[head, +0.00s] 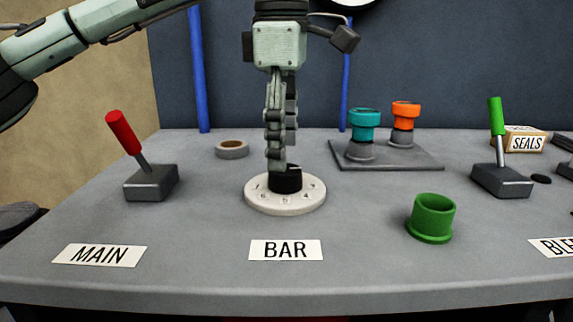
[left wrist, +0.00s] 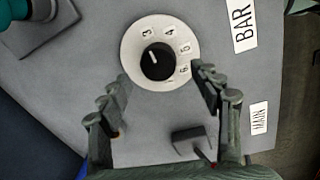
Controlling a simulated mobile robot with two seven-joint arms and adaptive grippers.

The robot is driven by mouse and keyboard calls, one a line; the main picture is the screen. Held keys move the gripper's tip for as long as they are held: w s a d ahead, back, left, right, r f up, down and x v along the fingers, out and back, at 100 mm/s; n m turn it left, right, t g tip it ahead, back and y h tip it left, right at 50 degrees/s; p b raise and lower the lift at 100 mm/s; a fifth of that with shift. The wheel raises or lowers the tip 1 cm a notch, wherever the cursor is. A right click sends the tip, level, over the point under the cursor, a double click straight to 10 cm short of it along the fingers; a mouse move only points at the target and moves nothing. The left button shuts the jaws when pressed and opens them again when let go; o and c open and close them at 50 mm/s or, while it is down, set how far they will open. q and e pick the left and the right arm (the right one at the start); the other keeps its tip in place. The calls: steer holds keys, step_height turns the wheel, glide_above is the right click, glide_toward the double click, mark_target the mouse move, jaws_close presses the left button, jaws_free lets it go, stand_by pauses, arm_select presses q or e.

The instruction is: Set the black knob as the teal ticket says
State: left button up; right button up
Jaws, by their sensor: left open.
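The black knob (head: 286,180) sits at the middle of a round white dial (head: 262,205) with printed numbers, behind the BAR label (head: 286,250). In the left wrist view the knob (left wrist: 158,61) has a white mark that points roughly toward the 3 on the dial (left wrist: 133,45). My left gripper (head: 278,166) points down over the knob, hiding part of it. In the left wrist view its fingers (left wrist: 160,78) are spread apart with the knob showing between and just beyond the tips. Contact cannot be told. I see no teal ticket. My right gripper is out of view.
A red-handled lever (head: 125,134) stands left of the dial, and a green-handled lever (head: 497,120) stands right. A green cup (head: 432,217) is near the front. Teal (head: 364,122) and orange (head: 405,112) topped parts stand on a plate behind. A tape ring (head: 232,149) lies behind left.

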mark_target(285, 178)
arm_select(q)
steer(key=shift+w+d+f, duration=0.1)
steer(key=shift+w+f, duration=0.05)
steer(key=shift+f, duration=1.9)
steer(key=c, duration=1.2)
